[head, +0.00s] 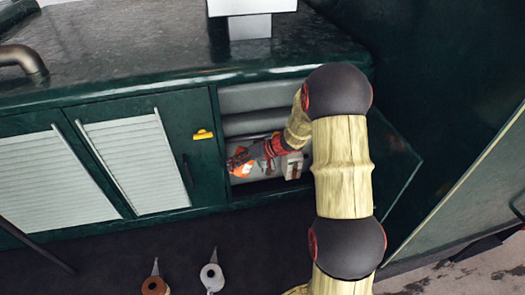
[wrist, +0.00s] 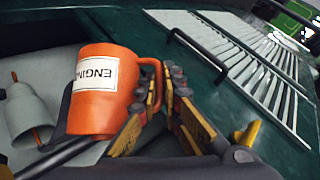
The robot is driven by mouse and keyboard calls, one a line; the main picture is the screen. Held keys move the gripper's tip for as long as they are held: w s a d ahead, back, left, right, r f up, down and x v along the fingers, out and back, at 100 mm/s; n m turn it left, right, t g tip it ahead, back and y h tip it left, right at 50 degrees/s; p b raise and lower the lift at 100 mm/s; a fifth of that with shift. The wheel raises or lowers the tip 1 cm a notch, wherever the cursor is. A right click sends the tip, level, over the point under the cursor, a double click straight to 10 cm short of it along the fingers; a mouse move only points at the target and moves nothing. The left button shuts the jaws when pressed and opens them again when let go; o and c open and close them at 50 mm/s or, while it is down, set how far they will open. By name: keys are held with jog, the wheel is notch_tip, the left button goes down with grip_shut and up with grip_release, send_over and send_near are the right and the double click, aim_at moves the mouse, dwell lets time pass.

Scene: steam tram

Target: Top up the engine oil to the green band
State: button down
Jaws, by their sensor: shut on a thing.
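An orange jug (wrist: 105,85) with a white label reading "ENGIN…" fills the middle left of the wrist view. Its handle is on the right, between the fingers of my gripper (wrist: 165,88), which is shut on it. The jug looks tilted in this view. In the head view, my gripper (head: 243,160) reaches into an open cupboard bay, and the orange of the jug (head: 243,170) shows partly behind it. The oil level and green band cannot be made out. A small pale box with a brown mark (head: 293,166) is right of the gripper.
A grey cup-shaped part (wrist: 28,115) with an orange rod is left of the jug. The bay sits between louvred doors (head: 133,163) and an open door (head: 390,165). A yellow piece (head: 203,134) is on the front.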

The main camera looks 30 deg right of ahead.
jog(key=shift+w+d+r+y, duration=0.1)
jog(key=shift+d+r+y, duration=0.1)
jog(key=shift+r, duration=0.25)
jog(key=shift+w+d+r+y, duration=0.1)
jog(key=shift+r+y, duration=0.1)
jog(key=shift+r, duration=0.2)
jog(key=shift+r, duration=0.1)
dwell(1.5)
jog(key=shift+d+r+m+y, duration=0.3)
jog(key=shift+r+m+y, duration=0.15)
jog(key=shift+r, duration=0.25)
jog(key=shift+w, duration=0.1)
dwell(1.0)
jog(key=shift+w+d+r+m+y, duration=0.2)
jog(key=shift+d+r+y, duration=0.25)
jog(key=shift+r, duration=0.3)
jog(key=shift+s+a+f, duration=0.1)
dwell(0.5)
jog(key=shift+a+f+h, duration=0.2)
jog(key=shift+f+h, duration=0.1)
jog(key=shift+s+f, duration=0.1)
jog(key=shift+f, duration=0.05)
dwell(0.7)
jog(key=shift+a+f, duration=0.2)
jog(key=shift+f, duration=0.1)
